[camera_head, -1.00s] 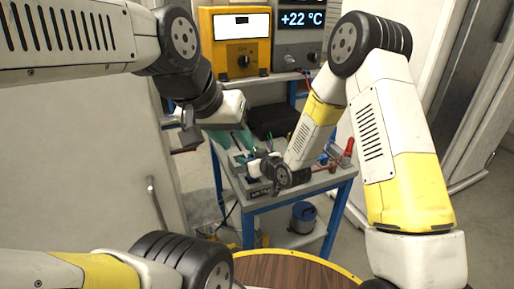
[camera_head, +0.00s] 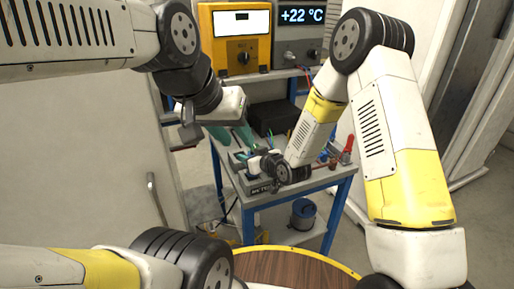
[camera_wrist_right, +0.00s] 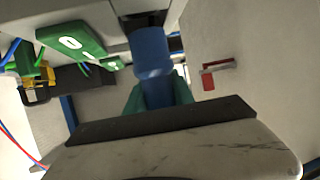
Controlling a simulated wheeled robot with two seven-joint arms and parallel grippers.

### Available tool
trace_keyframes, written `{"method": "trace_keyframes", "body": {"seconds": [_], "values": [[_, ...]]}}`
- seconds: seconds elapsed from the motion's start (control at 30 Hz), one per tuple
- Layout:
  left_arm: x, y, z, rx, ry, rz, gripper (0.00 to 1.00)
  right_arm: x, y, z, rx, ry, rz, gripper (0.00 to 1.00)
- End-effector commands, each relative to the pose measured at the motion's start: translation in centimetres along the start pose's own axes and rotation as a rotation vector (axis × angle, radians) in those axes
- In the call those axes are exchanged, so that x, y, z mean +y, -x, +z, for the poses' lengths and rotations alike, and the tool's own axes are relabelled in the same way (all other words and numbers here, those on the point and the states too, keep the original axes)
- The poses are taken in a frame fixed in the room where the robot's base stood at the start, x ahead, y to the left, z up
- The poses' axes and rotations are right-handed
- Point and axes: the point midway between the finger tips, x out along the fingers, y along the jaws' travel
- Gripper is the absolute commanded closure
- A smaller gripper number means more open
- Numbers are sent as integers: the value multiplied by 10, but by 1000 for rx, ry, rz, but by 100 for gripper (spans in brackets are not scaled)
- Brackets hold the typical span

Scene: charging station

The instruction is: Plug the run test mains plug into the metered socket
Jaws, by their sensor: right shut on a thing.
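The blue mains plug (camera_wrist_right: 152,68) shows in the right wrist view as a blue cylinder between the teal fingers of my right gripper (camera_wrist_right: 158,92), which is shut on it. Its far end points at a dark opening in a grey housing (camera_wrist_right: 107,14), likely the metered socket; I cannot tell whether it is seated. In the head view my right gripper (camera_head: 254,160) is over the bench by a grey labelled box (camera_head: 259,187), and the plug is hidden. My left gripper (camera_head: 189,130) hangs left of the bench; its jaw opening is unclear.
The bench (camera_head: 318,184) has blue legs. A black box (camera_head: 274,117) and a red-handled clamp (camera_head: 348,143) are on it. A yellow instrument (camera_head: 236,57) and a +22 °C display (camera_head: 303,18) stand behind.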

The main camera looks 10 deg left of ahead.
Motion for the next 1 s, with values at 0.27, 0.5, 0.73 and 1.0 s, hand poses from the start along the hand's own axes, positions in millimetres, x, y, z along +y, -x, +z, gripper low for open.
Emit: {"method": "trace_keyframes", "body": {"seconds": [0.27, 0.5, 0.73, 1.0], "values": [[0, 0, 0, 0, 0, 0, 64, 0, 0, 0, 0, 0, 1, 100], [0, 0, 0, 0, 0, 0, 64, 1, 0, 0, 0, 0, 1, 100], [0, 0, 0, 0, 0, 0, 64, 1, -1, 2, 0, 0, 1, 100], [0, 0, 0, 0, 0, 0, 64, 1, -4, 9, -1, 0, 1, 100]]}}
